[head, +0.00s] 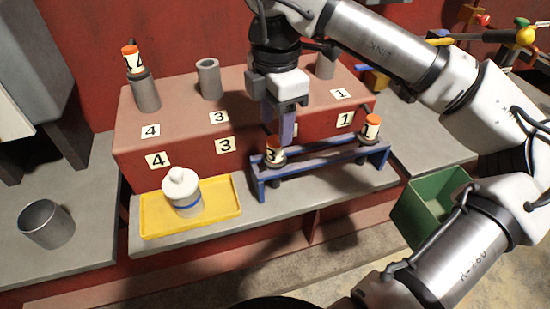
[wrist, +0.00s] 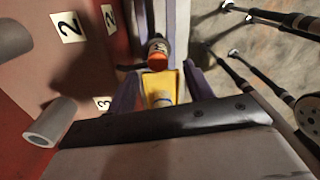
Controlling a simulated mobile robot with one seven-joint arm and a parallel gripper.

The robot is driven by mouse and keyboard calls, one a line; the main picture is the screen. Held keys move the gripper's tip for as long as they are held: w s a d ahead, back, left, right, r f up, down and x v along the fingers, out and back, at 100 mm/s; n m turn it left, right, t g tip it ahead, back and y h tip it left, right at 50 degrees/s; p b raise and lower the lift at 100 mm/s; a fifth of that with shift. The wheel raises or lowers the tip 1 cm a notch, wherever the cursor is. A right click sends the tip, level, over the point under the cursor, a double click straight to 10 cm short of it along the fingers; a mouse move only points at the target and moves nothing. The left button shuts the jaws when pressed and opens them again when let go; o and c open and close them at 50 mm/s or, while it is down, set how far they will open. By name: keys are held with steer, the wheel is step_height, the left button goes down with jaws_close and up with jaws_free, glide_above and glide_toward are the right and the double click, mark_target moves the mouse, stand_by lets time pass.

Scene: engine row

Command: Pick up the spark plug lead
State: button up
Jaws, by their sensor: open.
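Spark plug leads with orange tops and white number labels show in the head view. One lead (head: 273,151) stands at the left of the blue rack (head: 325,168); its number is hard to read. Another lead (head: 370,127) stands at the rack's right end. A third lead (head: 132,58) sits on the grey tube at the 4 labels. My gripper (head: 279,128) is open, pointing down just above and behind the left rack lead. In the wrist view, a lead (wrist: 158,52) shows beyond and between the purple fingers (wrist: 160,95), apart from them.
The red engine block (head: 185,105) has grey tubes on top, including an empty one (head: 209,80). A yellow tray (head: 227,192) holds a white bottle (head: 182,190). A green bin (head: 432,202) stands at right and a grey cup (head: 46,226) at left.

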mark_target(275, 140)
steer(key=shift+w+f+p, duration=0.15)
steer(key=shift+f+p, duration=0.45)
steer(key=shift+f, duration=2.4)
steer(key=c, duration=1.1)
steer(key=shift+o, duration=0.2)
steer(key=shift+r, duration=0.15)
